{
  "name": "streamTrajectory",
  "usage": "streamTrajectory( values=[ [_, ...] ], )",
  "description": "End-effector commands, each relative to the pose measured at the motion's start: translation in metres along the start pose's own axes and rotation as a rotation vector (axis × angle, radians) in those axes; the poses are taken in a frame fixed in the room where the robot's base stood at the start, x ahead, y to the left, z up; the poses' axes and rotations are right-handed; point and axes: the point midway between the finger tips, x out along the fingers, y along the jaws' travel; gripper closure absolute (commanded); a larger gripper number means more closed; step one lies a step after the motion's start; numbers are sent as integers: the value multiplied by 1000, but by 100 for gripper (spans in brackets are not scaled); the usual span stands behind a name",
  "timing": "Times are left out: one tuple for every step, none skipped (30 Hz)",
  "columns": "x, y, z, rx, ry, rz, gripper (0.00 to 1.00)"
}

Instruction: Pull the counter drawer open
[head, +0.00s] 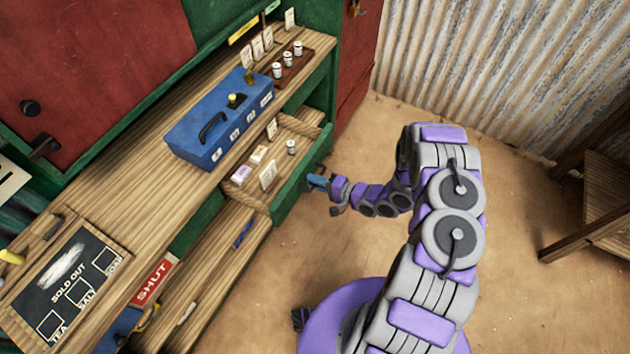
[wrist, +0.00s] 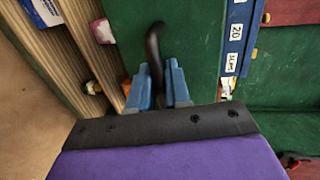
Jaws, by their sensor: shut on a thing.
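The counter drawer (head: 292,196) stands pulled out from under the wooden counter, its green front toward me. Inside it show a small jar (head: 291,147), a pale card (head: 268,175) and small boxes (head: 241,174). My gripper (head: 317,182) is at the drawer's front. In the wrist view, its blue fingers (wrist: 159,88) are closed around the dark curved handle (wrist: 154,45) on the green drawer front (wrist: 198,45). The handle's lower part is hidden between the fingers. How far the drawer can travel cannot be told.
A blue box (head: 205,140) with a handle stands on the counter (head: 120,205) above the drawer. A rack of jars (head: 305,62) is behind it. A "SOLD OUT" board (head: 68,285) lies at the lower left. A wooden table (head: 608,190) stands at the right; the floor between is clear.

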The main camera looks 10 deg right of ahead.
Motion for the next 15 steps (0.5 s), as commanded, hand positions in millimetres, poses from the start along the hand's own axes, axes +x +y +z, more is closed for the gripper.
streamTrajectory(
  values=[
    [0, 3, 1, 3, 0, 7, 100],
    [0, 3, 1, 3, 0, 7, 82],
    [0, 3, 1, 3, 0, 6, 78],
    [0, 3, 1, 3, 0, 6, 75],
    [0, 2, 1, 3, 1, 5, 72],
    [0, 2, 1, 2, 1, 5, 68],
    [0, 2, 1, 2, 1, 4, 67],
    [0, 2, 1, 1, 1, 3, 67],
    [0, 1, 1, 1, 1, 3, 67],
    [-1, 1, 1, 1, 1, 2, 67],
    [-1, 1, 1, 0, 1, 2, 67],
    [-1, 1, 1, 0, 1, 2, 67],
    [-1, 0, 1, 0, 1, 2, 67],
    [-1, 0, 1, 0, 1, 1, 67],
    [-1, 0, 1, 0, 1, 1, 67]
  ],
)
